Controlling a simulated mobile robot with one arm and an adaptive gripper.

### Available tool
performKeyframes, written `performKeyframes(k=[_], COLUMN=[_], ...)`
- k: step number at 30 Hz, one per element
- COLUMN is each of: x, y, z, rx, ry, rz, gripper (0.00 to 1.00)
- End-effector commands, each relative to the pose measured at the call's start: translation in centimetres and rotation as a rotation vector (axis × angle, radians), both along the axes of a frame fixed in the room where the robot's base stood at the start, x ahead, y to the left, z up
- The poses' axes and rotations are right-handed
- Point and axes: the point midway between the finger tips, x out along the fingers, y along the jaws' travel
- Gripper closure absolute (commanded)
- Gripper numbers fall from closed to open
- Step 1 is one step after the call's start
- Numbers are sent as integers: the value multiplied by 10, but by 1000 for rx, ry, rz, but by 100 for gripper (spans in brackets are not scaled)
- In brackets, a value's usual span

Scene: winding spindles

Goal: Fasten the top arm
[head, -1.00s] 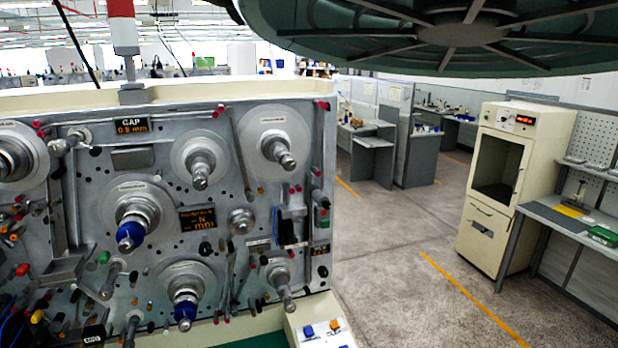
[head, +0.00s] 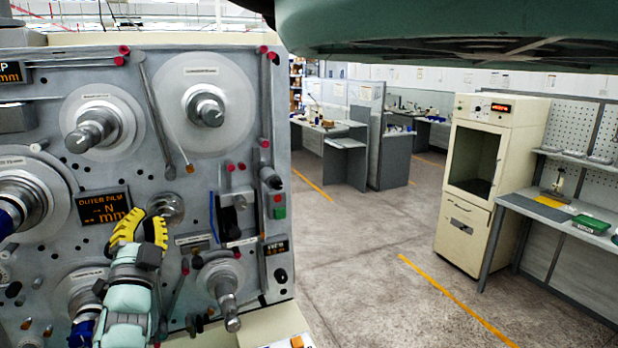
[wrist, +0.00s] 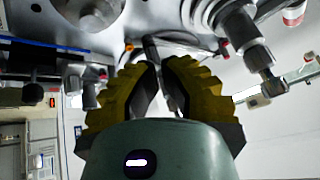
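The long grey arm (head: 160,115) that I take for the top arm slants down and right across the upper panel, from a pivot near the red-tipped pins to a free end between the spindles. My gripper (head: 147,218), with yellow ridged fingers, is in front of the panel, below and left of that free end. In the wrist view my gripper (wrist: 162,62) has its fingertips close together. A dark rod (wrist: 151,48) shows at and behind the tips; I cannot tell whether they touch it. A fastener on the arm cannot be made out.
Spindles with pale discs stand out around the gripper: upper left (head: 92,132), upper middle (head: 206,108) and lower right (head: 223,290). Red-tipped pins and a green button (head: 278,212) line the panel's right side. Open floor (head: 360,270) lies right of the machine.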

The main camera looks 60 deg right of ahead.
Motion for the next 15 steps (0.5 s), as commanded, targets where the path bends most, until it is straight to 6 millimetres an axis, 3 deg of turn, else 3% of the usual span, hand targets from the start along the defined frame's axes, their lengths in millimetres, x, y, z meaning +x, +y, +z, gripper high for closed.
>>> performKeyframes(k=[1,6,15], x=[-3,-3,-18], y=[-22,-71,-125], z=[3,9,36], rx=[52,230,470], ry=[-1,9,29], rz=[-1,70,253], gripper=[100,100,100])
